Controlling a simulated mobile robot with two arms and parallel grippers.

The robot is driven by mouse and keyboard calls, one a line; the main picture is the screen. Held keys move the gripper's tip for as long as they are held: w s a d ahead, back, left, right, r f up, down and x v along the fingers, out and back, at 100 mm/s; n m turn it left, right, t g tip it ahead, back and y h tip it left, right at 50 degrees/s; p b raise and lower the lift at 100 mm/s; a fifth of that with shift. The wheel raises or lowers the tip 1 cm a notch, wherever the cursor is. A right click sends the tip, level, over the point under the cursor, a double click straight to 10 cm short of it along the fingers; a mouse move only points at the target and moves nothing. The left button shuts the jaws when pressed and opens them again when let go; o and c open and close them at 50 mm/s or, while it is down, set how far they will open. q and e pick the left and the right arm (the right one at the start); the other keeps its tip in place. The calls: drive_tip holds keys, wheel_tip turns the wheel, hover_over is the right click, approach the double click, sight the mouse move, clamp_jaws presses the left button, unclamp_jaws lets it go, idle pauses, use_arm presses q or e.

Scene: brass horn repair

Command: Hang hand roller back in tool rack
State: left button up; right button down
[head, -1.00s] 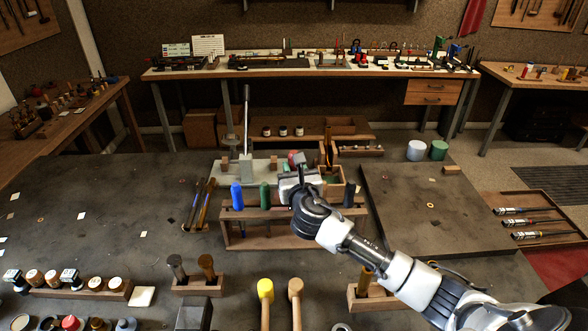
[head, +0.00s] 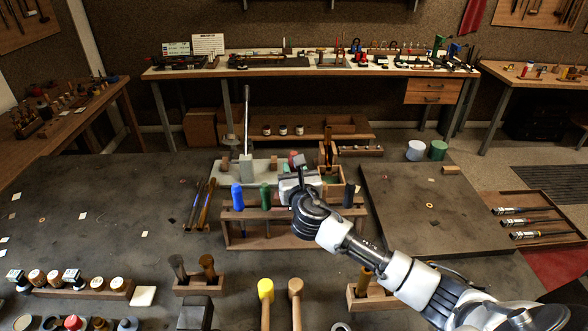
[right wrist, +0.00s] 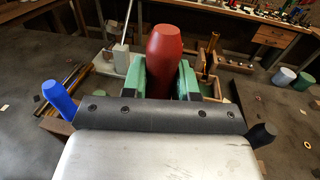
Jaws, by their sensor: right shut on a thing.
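The wooden tool rack (head: 278,242) stands mid-table with a blue handle (head: 237,196), a green handle (head: 265,196) and a dark handle (head: 348,196) upright in its top bar. My right gripper (head: 298,172) is over the rack, between the green and dark handles. In the right wrist view its green fingers (right wrist: 166,78) are shut on a red handle (right wrist: 172,55), which I take to be the hand roller's. The roller's lower part is hidden behind the gripper, so I cannot tell whether it touches the rack. My left gripper is not in view.
Behind the rack are a grey block with an upright lever (head: 246,135) and small wooden boxes. Two mallets (head: 266,292) and small tool holders (head: 200,283) stand in front. A dark flat board (head: 430,212) lies to the right. The left tabletop is largely clear.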

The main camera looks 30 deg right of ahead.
drive_tip(key=shift+f, duration=0.1)
drive_tip(key=shift+f+b, duration=2.6)
drive_tip(key=shift+f, duration=0.95)
drive_tip(key=shift+s+a+f, duration=0.1)
drive_tip(key=shift+f, duration=0.2)
drive_tip(key=shift+f+b, duration=0.6)
drive_tip(key=shift+b, duration=0.05)
drive_tip(key=shift+f, duration=0.3)
drive_tip(key=c, duration=0.8)
unclamp_jaws()
drive_tip(key=shift+f, duration=0.1)
